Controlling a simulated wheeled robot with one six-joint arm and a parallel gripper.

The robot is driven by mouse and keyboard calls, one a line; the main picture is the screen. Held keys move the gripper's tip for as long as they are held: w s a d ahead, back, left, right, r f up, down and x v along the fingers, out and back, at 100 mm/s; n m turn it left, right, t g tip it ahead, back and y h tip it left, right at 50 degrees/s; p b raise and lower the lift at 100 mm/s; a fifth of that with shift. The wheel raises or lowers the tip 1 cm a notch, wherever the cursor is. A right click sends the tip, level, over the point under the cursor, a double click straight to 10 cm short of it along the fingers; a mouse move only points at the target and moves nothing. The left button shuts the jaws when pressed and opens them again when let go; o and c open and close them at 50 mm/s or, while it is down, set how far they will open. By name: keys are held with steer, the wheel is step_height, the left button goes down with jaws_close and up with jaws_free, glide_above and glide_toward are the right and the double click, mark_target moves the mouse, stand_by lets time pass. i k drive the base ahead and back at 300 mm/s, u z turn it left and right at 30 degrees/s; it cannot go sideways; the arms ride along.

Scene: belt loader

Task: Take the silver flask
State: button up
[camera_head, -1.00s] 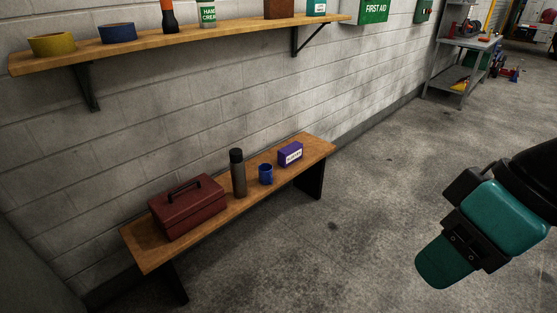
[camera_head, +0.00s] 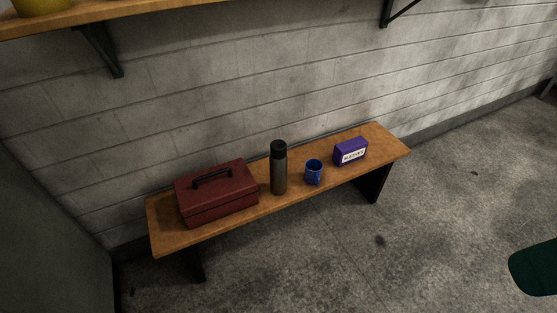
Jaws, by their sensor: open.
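The silver flask (camera_head: 279,176) stands upright on the wooden bench (camera_head: 235,228). It has a grey body and a black cap. It stands between a dark red metal box on its left and a blue mug on its right, with small gaps to both. My gripper is not in view.
The dark red box (camera_head: 217,196) with a black handle fills the bench's left end. The blue mug (camera_head: 314,172) and a purple box (camera_head: 351,152) stand to the right. A block wall (camera_head: 250,80) runs behind. A wooden shelf (camera_head: 120,12) hangs above. Floor in front is clear.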

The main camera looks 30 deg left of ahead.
mark_target(277, 158)
steer(key=u, duration=0.35)
steer(key=i, duration=0.65)
steer(key=u, duration=1.2)
steer(key=i, duration=0.65)
steer(key=u, duration=0.65)
